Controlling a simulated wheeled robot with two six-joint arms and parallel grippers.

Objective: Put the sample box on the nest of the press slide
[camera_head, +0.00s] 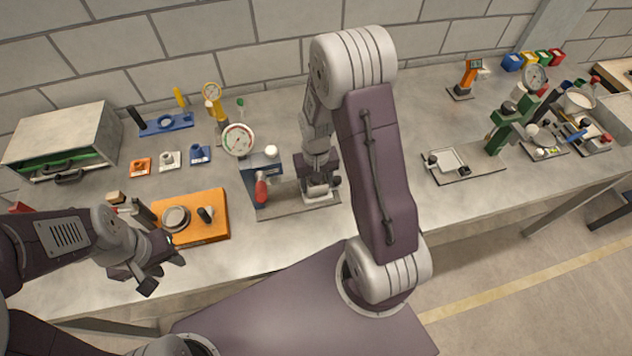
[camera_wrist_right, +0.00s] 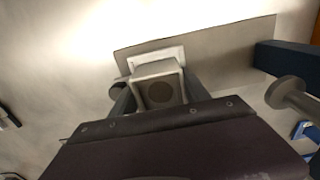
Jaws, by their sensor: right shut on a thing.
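In the head view my right gripper (camera_head: 319,186) is over the right part of the press base (camera_head: 285,205), partly hidden by my arm. My left gripper (camera_head: 163,272) is open and empty near the table's front edge.
The press has a blue body (camera_head: 259,172), a red handle (camera_head: 261,191) and a dial gauge (camera_head: 238,139), left of my right gripper. An orange plate (camera_head: 213,232) lies left of it. A green press (camera_head: 512,122) stands right. Bare table lies between.

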